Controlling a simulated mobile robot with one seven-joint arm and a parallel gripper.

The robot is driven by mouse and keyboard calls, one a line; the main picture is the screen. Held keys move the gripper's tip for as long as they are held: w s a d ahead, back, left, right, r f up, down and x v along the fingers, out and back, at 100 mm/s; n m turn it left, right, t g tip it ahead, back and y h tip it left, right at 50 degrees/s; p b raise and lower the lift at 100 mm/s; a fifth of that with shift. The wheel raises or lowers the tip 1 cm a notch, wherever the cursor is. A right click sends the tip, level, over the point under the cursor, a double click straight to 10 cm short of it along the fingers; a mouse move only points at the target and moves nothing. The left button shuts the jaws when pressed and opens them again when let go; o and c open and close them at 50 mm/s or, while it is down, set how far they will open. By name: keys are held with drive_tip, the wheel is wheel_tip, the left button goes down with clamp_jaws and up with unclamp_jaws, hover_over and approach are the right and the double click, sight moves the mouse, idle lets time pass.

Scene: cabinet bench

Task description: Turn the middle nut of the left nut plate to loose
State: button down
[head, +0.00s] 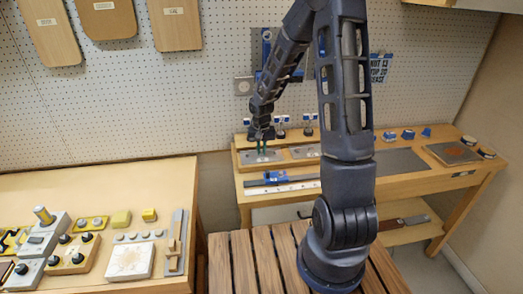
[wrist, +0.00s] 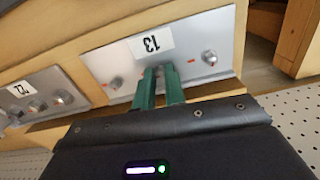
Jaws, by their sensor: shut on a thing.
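The left nut plate (wrist: 205,36) is a grey metal plate on a wooden block with an upside-down label "13" in the wrist view. It is also at the bench's left end in the head view (head: 246,159). An outer nut (wrist: 116,83) and another outer nut (wrist: 210,57) show on it, with small red marks nearby. My gripper (wrist: 160,72) has its green fingers shut over the middle of the plate, around the middle nut. The fingers hide that nut, so its angle cannot be seen. In the head view my gripper (head: 262,150) points down onto the plate.
A second nut plate (wrist: 60,85) with several nuts sits beside the first. A blue and grey tool (head: 275,179) and a pale strip (head: 283,188) lie in front on the bench. A pegboard (head: 215,60) stands behind. The side table (head: 180,185) holds several blocks.

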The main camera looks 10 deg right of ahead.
drive_tip(key=n, duration=0.4)
drive_tip(key=shift+n, duration=2.6)
drive_tip(key=c, duration=1.5)
unclamp_jaws()
drive_tip(key=shift+o, duration=0.2)
wheel_tip(320, 180, up, 11)
drive_tip(key=shift+f, duration=0.1)
drive_tip(key=shift+c, duration=0.2)
